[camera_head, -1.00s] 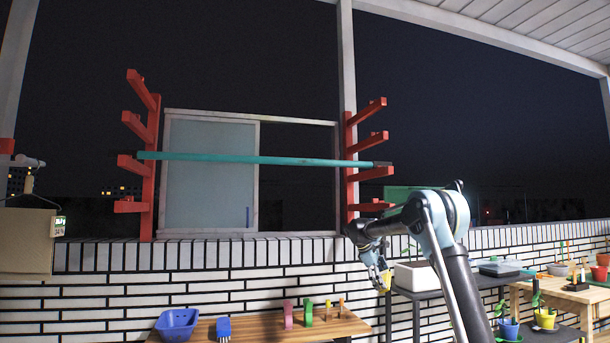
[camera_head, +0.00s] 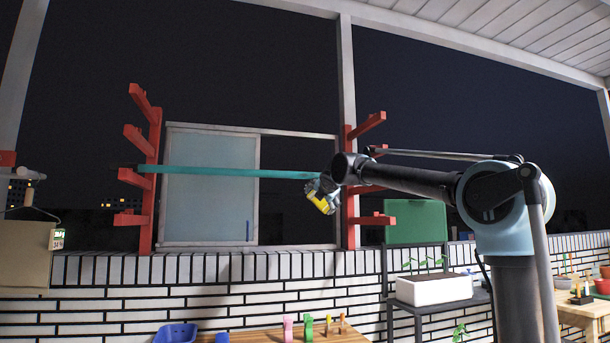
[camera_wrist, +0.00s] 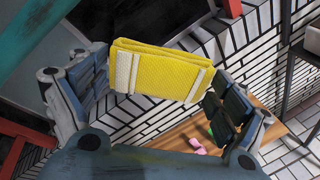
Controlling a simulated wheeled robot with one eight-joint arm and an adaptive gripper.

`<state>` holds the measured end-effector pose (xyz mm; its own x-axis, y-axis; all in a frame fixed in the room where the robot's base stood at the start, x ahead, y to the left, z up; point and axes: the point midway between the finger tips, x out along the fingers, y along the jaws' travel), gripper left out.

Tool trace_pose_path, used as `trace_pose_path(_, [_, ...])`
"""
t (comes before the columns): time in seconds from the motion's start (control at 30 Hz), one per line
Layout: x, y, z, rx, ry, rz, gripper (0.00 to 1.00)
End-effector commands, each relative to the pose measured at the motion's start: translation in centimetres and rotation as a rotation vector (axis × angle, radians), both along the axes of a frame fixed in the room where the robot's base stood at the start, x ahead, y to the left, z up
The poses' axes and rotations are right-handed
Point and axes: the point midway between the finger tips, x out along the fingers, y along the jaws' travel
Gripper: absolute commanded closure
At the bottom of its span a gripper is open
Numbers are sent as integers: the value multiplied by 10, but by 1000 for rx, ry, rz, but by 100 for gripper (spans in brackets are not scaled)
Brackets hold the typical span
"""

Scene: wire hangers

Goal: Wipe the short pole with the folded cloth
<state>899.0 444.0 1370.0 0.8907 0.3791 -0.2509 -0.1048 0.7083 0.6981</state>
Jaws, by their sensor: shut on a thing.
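The teal pole (camera_head: 230,172) lies roughly level across the arms of two red racks. My gripper (camera_head: 328,188) is at the pole's right part, in front of the right rack, and hides the right end. It is shut on the folded yellow cloth (camera_head: 321,202), which hangs just below the pole's line. In the wrist view, the cloth (camera_wrist: 160,70), with pale bands, spans between both fingers. The pole (camera_wrist: 38,32) crosses the upper left corner there, with a visible gap from the cloth.
A brick ledge (camera_head: 250,264) runs below. A white planter (camera_head: 434,288) stands at right; a wooden table (camera_head: 270,337) is below. The space under the pole is open.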

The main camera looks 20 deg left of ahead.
Motion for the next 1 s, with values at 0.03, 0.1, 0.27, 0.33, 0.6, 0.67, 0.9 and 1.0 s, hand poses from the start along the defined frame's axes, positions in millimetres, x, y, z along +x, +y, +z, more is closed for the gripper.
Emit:
trace_pose_path(0.03, [-16,8,18,9,-23,44,28])
trace_pose_path(0.1, [-34,17,41,20,-53,101,28])
trace_pose_path(0.27, [-70,31,80,43,-103,198,28])
trace_pose_path(0.33, [-81,35,92,52,-116,225,28])
trace_pose_path(0.6, [-92,41,107,62,-133,260,28])
trace_pose_path(0.67, [-89,42,107,62,-133,260,28])
trace_pose_path(0.9, [-70,53,106,62,-132,258,28])
trace_pose_path(1.0, [-62,58,106,62,-132,258,28])
